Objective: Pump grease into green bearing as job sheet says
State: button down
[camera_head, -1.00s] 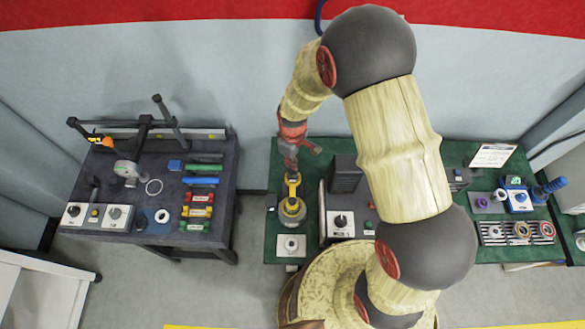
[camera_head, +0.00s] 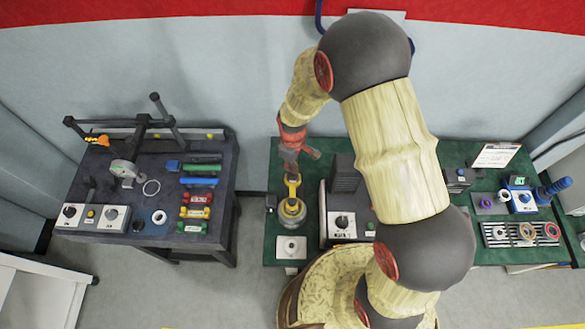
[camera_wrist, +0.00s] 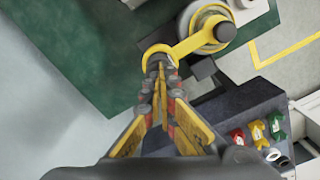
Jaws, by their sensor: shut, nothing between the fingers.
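My gripper (camera_head: 290,173) is above the end of a yellow lever (camera_head: 293,188) on a round grey pump-like unit (camera_head: 291,213) at the left of the green bench. In the wrist view my gripper's fingertips (camera_wrist: 160,66) are together and empty, at the looped end of the yellow lever (camera_wrist: 188,46). I cannot tell whether they touch it. A white sheet (camera_head: 495,156), perhaps the job sheet, is at the bench's back right; its text is too small to read. Ring-shaped parts (camera_head: 527,232) sit in a slotted tray at the right. I cannot make out a green bearing.
A dark box (camera_head: 344,174) and a grey panel with a knob (camera_head: 342,224) stand just right of the lever unit. A blue device (camera_head: 522,202) is at the far right. A dark table (camera_head: 105,160) with coloured tools stands to the left across a floor gap.

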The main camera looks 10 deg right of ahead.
jog(key=shift+r, duration=0.1)
jog(key=shift+r+p, duration=1.2)
jog(key=shift+r, duration=0.8)
jog(key=shift+f, duration=0.25)
jog(key=shift+f+b, duration=1.55)
jog(key=shift+f, duration=0.4)
jog(key=shift+r, duration=0.2)
jog(key=shift+r+p, duration=1.3)
jog(key=shift+r, duration=0.7)
